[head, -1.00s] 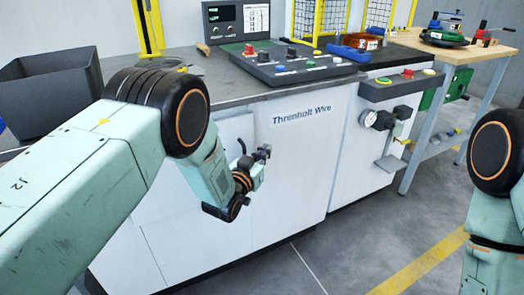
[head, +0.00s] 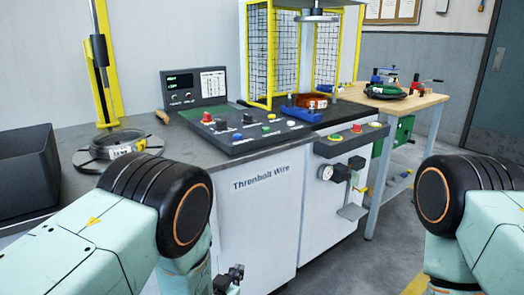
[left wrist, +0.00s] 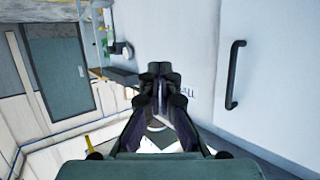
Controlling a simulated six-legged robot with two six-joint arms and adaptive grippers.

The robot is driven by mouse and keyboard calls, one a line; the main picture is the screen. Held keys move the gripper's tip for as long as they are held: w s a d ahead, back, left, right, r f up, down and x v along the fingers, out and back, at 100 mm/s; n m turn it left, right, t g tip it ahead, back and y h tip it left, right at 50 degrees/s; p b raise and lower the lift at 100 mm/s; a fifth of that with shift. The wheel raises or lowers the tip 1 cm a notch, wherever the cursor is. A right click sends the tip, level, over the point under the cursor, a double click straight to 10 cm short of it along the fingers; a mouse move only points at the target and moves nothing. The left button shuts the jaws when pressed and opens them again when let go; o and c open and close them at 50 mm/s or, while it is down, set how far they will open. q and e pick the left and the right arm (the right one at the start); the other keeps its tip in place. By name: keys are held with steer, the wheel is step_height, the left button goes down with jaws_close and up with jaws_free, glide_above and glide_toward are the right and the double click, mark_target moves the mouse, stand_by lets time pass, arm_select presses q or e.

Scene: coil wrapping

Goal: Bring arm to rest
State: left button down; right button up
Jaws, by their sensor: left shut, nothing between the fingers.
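My left arm comes in from the left in the head view and bends down at a black joint with an orange ring. My left gripper (head: 230,278) shows small and low at the bottom edge, in front of the white machine cabinet (head: 262,222). In the left wrist view its two dark fingers (left wrist: 161,75) are together, with nothing between them. The cabinet's white panel and black handle (left wrist: 235,75) are to the right of the fingers, apart from them. My right arm shows at the right of the head view; its gripper is out of the picture.
A control panel (head: 245,132) and a wire coil (head: 115,148) are on the worktop above my left gripper. A dark bin (head: 25,170) stands at the left. A yellow-framed guard (head: 258,55) and a wooden bench (head: 405,102) are farther back. Grey floor (head: 385,235) lies between the arms.

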arm_select(q)
steer(key=s+a+f+g+y, duration=0.1)
steer(key=s+a+f+g, duration=0.15)
steer(key=s, duration=0.35)
steer(key=s+a+f+n+g+y+p, duration=0.1)
steer(key=s+a+f+g, duration=0.1)
steer(key=s+a+f, duration=0.3)
steer(key=s+a+f+g+y, duration=0.1)
steer(key=s+a+f+g, duration=0.15)
steer(key=s, duration=0.45)
steer(key=s+a+r+n+g, duration=0.1)
steer(key=s+g, duration=0.1)
steer(key=s, duration=0.5)
steer(key=s+a+r+n+g+p, duration=0.1)
steer(key=s+a+g, duration=0.1)
steer(key=s, duration=0.5)
steer(key=s+a+r+g+p, duration=0.1)
steer(key=s+a+r+g, duration=0.1)
steer(key=s, duration=0.6)
steer(key=shift+a+n+g, duration=0.2)
steer(key=shift+n+g, duration=0.2)
steer(key=c, duration=2.1)
jaws_free()
steer(key=shift+f+y, duration=0.1)
steer(key=shift+y, duration=0.2)
